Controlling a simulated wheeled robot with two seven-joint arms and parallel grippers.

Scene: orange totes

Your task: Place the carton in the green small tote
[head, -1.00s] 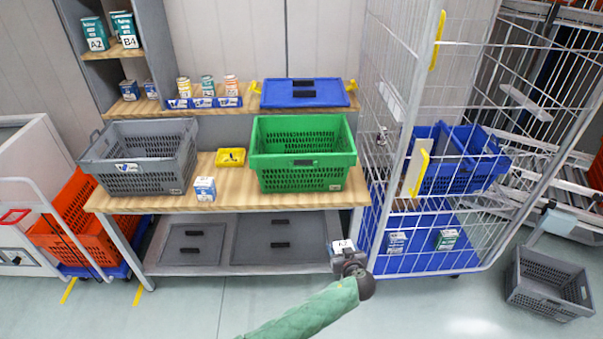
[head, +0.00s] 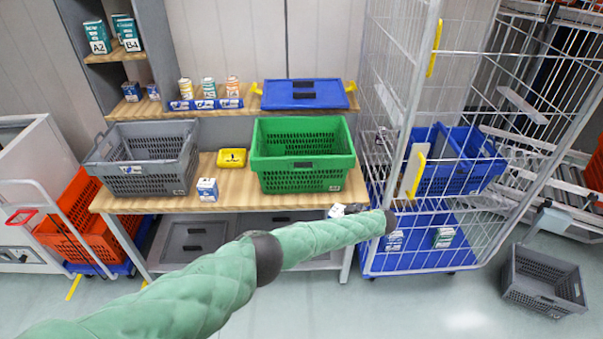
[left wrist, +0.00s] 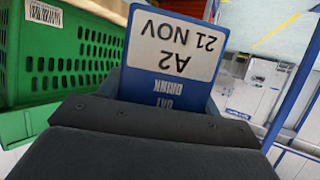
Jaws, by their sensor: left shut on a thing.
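The carton (left wrist: 172,55) is white and blue, with "A2 21 NOV" and "OAT DRINK" upside down in the left wrist view. In the head view it shows small (head: 336,211) at the table's front right edge. My left gripper (head: 354,209) is shut on it, partly hidden by my own forearm. The green small tote (head: 303,181) stands on the table, its inside empty as far as I see. The carton is in front of and below the tote's rim, at its right side. The tote's wall also shows at left in the left wrist view (left wrist: 75,62). My right gripper is out of view.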

